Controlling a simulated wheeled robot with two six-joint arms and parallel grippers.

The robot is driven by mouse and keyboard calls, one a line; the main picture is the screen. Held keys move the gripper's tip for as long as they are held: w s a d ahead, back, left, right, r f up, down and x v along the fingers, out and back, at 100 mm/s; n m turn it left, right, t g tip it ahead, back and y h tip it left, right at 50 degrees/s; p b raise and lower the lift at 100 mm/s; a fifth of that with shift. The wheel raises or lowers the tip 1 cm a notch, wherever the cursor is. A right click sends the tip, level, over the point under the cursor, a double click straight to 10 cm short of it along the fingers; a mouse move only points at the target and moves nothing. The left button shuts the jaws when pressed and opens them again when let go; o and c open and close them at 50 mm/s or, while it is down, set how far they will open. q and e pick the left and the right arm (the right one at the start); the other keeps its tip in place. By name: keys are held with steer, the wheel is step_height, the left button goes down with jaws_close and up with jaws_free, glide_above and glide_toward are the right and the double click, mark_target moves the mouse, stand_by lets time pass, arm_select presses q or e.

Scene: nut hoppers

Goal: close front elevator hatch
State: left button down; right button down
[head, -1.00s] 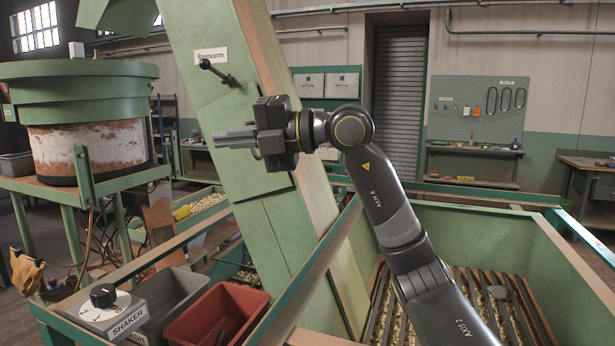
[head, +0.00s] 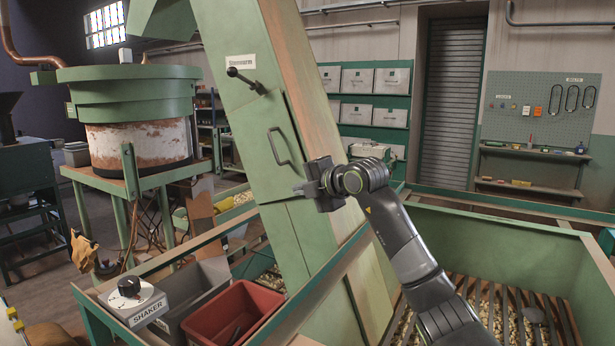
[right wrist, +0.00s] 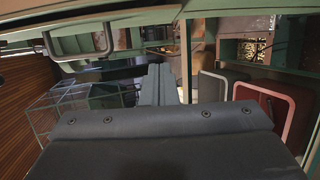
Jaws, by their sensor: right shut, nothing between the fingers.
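The elevator is the green slanted chute (head: 300,245) in the middle of the head view, with a white label. Its front hatch (head: 250,125) is a green panel with a grey bar handle (head: 273,148) and a black-knobbed lever (head: 240,77) near its top. A dark line runs along the hatch's right edge; I cannot tell how far it stands open. My right gripper (head: 299,190) is shut and empty, near the hatch's lower right corner; contact is unclear. Its fingers also show in the right wrist view (right wrist: 157,84). My left gripper is out of view.
A grey bin (head: 190,290) and a red bin (head: 232,312) stand below the chute, beside the shaker box (head: 132,303). A green-railed hopper with a slatted floor (head: 510,310) lies at right. A round green feeder (head: 130,95) stands at left.

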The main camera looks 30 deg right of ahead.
steer(key=w+d, duration=0.1)
steer(key=w+d+p, duration=0.2)
steer(key=shift+w+f, duration=0.2)
steer(key=shift+f, duration=0.05)
steer(key=shift+w+d+r, duration=0.2)
steer(key=shift+d+r, duration=0.05)
steer(key=shift+d, duration=0.25)
steer(key=shift+w+d+r, duration=0.2)
steer(key=shift+d, duration=0.25)
